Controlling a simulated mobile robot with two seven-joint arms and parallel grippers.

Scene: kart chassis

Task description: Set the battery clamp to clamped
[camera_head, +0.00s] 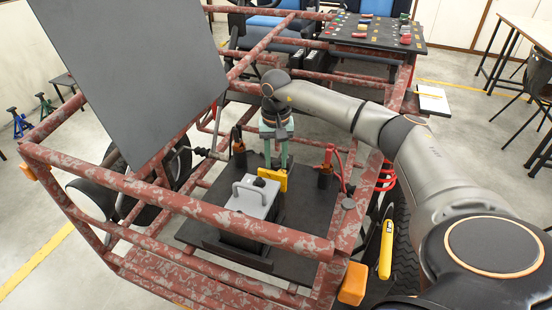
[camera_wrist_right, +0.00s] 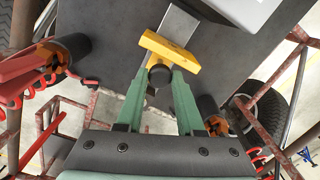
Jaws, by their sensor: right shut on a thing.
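The battery clamp is a yellow bar (camera_head: 272,180) on a grey metal strip, at the far side of the grey battery (camera_head: 251,197) with its carry handle. In the right wrist view, the yellow bar (camera_wrist_right: 168,52) lies across the strip, with a dark round knob on its near side. My right gripper (camera_head: 276,158) reaches down from above behind the clamp. Its green fingers (camera_wrist_right: 161,78) are shut on the battery clamp at the dark knob. The exact contact faces are partly hidden. My left gripper is not in view.
The battery sits on a black plate (camera_head: 298,242) inside the red mottled tube frame (camera_head: 205,208). A large dark panel (camera_head: 135,65) rises at the left.

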